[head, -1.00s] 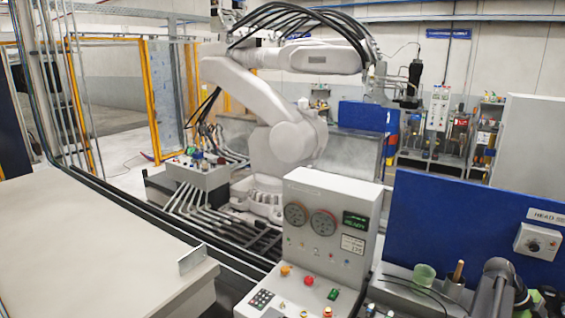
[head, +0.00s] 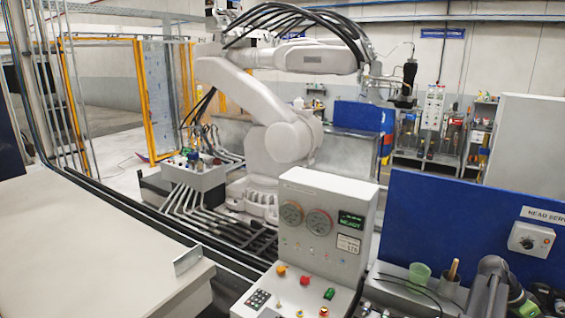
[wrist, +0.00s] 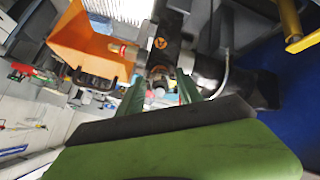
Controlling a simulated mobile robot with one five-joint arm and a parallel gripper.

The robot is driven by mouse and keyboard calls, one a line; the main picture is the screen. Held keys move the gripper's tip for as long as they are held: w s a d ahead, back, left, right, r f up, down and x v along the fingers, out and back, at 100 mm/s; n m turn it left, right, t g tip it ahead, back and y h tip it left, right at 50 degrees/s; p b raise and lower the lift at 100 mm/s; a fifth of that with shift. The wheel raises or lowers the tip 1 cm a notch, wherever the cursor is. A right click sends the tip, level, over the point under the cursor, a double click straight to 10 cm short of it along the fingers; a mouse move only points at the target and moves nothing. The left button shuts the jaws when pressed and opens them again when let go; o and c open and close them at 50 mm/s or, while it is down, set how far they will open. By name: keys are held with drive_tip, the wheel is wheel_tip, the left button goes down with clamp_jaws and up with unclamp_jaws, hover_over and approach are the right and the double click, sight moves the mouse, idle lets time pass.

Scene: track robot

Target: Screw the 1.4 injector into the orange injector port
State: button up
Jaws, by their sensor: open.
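My gripper (wrist: 160,80) shows in the wrist view as two green fingers, spread apart, above a large green body part. A dark block with a small orange mark (wrist: 160,43) is just beyond the fingertips, with small metallic parts in front of it. A short red and brass fitting (wrist: 122,50) sticks out to the left of this block. I cannot tell whether any of these is the orange injector port. I cannot make out the 1.4 injector in either view, and nothing is clearly held between the fingers.
An orange bin (wrist: 95,52) is at the upper left in the wrist view. In the head view, a grey control console (head: 325,225) stands in front of a white industrial robot arm (head: 288,140). A blue panel (head: 450,225) stands at the right. A wide pale bench top (head: 80,240) is clear.

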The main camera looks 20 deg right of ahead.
drive_tip(key=n, duration=1.2)
drive_tip(key=shift+c, duration=0.3)
clamp_jaws()
